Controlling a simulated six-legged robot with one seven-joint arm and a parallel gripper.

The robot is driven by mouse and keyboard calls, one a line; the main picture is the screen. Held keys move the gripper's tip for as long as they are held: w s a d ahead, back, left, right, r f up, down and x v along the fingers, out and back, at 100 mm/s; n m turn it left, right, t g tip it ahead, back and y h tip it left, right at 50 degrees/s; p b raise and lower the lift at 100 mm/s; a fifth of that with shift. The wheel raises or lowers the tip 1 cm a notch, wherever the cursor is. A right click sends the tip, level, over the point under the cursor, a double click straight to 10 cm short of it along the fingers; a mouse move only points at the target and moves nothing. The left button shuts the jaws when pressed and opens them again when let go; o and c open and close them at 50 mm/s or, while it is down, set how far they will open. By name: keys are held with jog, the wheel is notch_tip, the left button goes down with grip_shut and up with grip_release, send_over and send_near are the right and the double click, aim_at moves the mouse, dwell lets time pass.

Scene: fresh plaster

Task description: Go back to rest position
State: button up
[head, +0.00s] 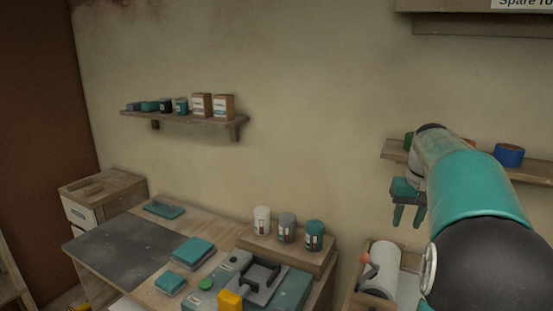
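My arm reaches up from the lower right of the head view. My gripper (409,217) hangs at its end, to the right of the picture's middle. Its two teal fingers point down with a gap between them and nothing visible in the gap. It looks clear of the wall and in front of the right shelf (393,151), which my arm partly hides.
A wooden bench (222,265) holds a grey mat, teal boxes, several cans and a teal-grey machine (283,286). A left shelf (182,118) carries boxes and tins. A blue roll (509,155) sits on the right shelf. A white roll (381,268) lies below my gripper.

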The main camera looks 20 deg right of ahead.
jog(key=s+a+n+t, duration=0.2)
jog(key=s+a+n, duration=0.1)
jog(key=a, duration=2.2)
jog(key=s+a+f+n+t, duration=0.2)
jog(key=s+a+f+n, duration=0.1)
jog(key=s+a+f, duration=0.4)
jog(key=s+a, duration=0.3)
jog(key=a, duration=0.2)
jog(key=shift+s+a, duration=0.3)
jog(key=shift+a, duration=0.1)
jog(key=shift+d, duration=0.15)
